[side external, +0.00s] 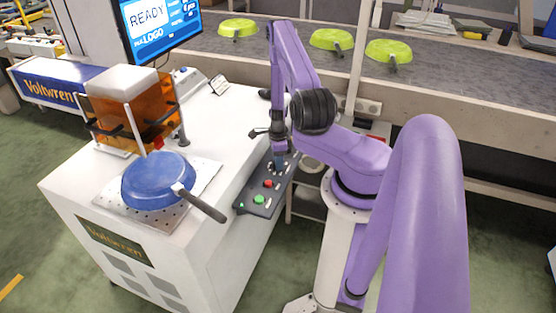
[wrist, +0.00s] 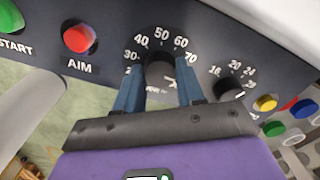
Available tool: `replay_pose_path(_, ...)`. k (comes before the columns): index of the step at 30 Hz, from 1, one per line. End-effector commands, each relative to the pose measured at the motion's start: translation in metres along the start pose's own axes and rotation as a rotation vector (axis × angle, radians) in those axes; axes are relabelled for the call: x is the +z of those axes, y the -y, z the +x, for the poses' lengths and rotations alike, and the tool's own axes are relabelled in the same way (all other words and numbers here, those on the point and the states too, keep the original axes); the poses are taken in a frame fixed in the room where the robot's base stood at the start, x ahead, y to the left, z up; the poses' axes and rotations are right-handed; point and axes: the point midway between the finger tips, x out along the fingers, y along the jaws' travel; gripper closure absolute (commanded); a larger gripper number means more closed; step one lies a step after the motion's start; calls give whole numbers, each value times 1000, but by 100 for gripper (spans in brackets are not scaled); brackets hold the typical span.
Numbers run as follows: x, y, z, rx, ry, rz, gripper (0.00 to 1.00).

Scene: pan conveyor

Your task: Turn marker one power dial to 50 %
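The power dial (wrist: 160,68) is a dark round knob with a printed scale; the numbers 30 to 70 show around its far side, with 50 near the top. Its pointer is not clear, so I cannot read its setting. My gripper (wrist: 158,80) has its two blue fingers on either side of this dial, down at the panel. I cannot tell whether they touch it. In the side view my gripper (side external: 279,160) is over the dark control panel (side external: 250,207), and hides the dial there.
A second, smaller dial (wrist: 229,88) sits right of the fingers, with several coloured buttons beyond. The red AIM button (wrist: 79,37) and green START button (wrist: 14,17) lie left. A blue pan (side external: 155,181) rests on the machine, its handle reaching toward the panel. Green pans (side external: 331,40) stand on the conveyor.

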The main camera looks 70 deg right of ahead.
Motion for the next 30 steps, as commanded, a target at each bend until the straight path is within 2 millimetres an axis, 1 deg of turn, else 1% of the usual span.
replay_pose_path(8, 0, 0, 0, 0, 0, -9, 92)
replay_pose_path(14, 0, 0, 0, 0, 0, -72, 92)
replay_pose_path(20, -1, 0, 0, -1, -1, -208, 92)
replay_pose_path(30, -1, 0, 0, -1, -1, -526, 92)
